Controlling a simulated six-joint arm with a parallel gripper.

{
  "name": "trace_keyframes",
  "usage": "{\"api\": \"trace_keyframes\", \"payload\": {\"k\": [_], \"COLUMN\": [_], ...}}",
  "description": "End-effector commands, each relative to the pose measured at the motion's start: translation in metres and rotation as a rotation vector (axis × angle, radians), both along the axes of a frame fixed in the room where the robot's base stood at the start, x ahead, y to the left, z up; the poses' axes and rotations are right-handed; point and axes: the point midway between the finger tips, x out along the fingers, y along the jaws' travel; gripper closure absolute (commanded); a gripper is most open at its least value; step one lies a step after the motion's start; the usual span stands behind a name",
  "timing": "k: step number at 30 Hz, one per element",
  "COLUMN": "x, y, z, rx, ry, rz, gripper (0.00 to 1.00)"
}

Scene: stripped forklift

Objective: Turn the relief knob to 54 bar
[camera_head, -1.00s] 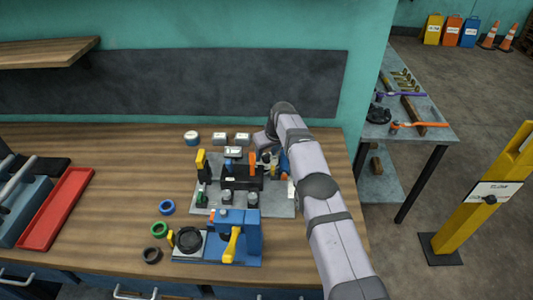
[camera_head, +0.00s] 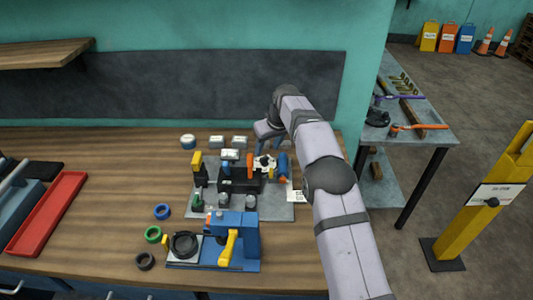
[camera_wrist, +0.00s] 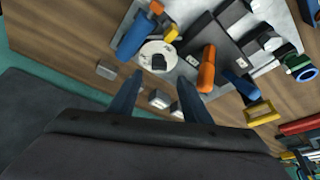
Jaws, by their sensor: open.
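A round white dial with a small black knob (camera_wrist: 159,62), which looks like the relief knob, sits at the back right of the grey plate (camera_head: 270,209). The white dial also shows in the head view (camera_head: 264,161). Its scale is too small to read. My gripper (camera_wrist: 157,80) is open and empty, with its two dark blue fingers pointing towards the dial. In the wrist view the knob appears just beyond and between the fingertips, and I see no contact. In the head view my gripper (camera_head: 268,131) is behind and above the dial.
A blue cylinder (camera_wrist: 137,36) and an orange handle (camera_wrist: 207,70) stand close on either side of the dial. Small white-topped blocks (camera_head: 218,141) lie behind the plate. A blue fixture with a yellow lever (camera_head: 231,246) stands in front.

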Motion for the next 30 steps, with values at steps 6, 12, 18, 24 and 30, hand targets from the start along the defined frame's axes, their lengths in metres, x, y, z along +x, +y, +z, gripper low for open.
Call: {"api": "trace_keyframes", "payload": {"k": [6,12,18,24,30], "x": [-0.003,-0.003,0.000,0.018,-0.004], "y": [-0.002,-0.002,-0.013,-0.060,-0.113], "z": [0.007,0.007,0.003,0.056,0.091], "rx": [0.000,0.000,0.000,0.016,0.055], "ry": [0.002,0.002,0.000,-0.102,-0.116], "rz": [0.000,-0.001,-0.018,-0.092,-0.186], "gripper": [0.56,0.56,0.96,1.00,1.00]}}
